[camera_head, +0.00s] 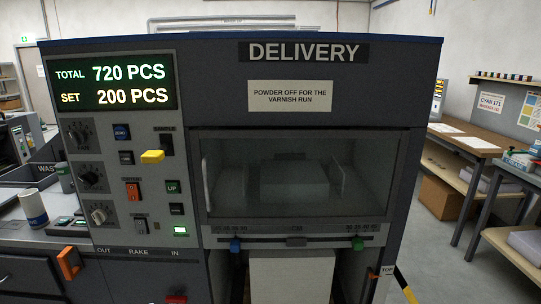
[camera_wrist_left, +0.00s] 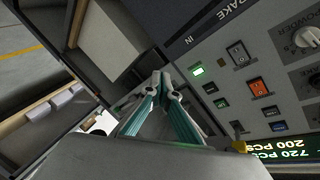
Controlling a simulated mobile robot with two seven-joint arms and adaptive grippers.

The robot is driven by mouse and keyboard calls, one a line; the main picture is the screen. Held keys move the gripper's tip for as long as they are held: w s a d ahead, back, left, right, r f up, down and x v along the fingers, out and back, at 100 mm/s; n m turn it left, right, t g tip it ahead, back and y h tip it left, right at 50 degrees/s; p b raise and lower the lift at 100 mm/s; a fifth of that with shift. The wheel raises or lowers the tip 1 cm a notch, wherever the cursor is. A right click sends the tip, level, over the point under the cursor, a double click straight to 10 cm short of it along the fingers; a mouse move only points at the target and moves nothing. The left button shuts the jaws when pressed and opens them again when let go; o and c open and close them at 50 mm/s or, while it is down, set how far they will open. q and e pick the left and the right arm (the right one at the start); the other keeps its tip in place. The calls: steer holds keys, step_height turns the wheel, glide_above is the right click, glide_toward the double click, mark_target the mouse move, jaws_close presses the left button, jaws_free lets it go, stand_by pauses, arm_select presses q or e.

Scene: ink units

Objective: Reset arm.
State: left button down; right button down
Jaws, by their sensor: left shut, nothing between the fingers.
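My left gripper (camera_wrist_left: 163,82) shows in the left wrist view, its teal-sided fingers meeting at the tips with nothing between them. In the head view neither of my grippers shows. The delivery machine's control panel (camera_head: 116,208) stands in front there, with knobs, switches, and a display (camera_head: 115,82) reading total 720 and set 200. My right gripper is in neither view.
A clear delivery window (camera_head: 300,178) with a pale stack below (camera_head: 290,275) fills the centre. A yellow lever (camera_head: 152,156) and an orange handle (camera_head: 69,263) are on the left. A white-and-blue can (camera_head: 34,208) stands beside the panel. Wooden benches (camera_head: 470,140) are at right, with open floor before them.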

arm_select(q)
steer(key=s+d+f+n+g+y, duration=0.1)
steer(key=s+d+f+n, duration=0.3)
steer(key=s+f, duration=0.4)
steer(key=s+d+f+n+g+y, duration=0.1)
steer(key=s+d+f+n+g, duration=0.2)
steer(key=f, duration=1.2)
steer(key=s+d+n, duration=0.2)
steer(key=s+n, duration=0.1)
steer(key=s, duration=0.1)
steer(key=shift+s+d+f+y, duration=0.15)
steer(key=shift+s+d+y, duration=0.1)
steer(key=shift+s+y, duration=0.15)
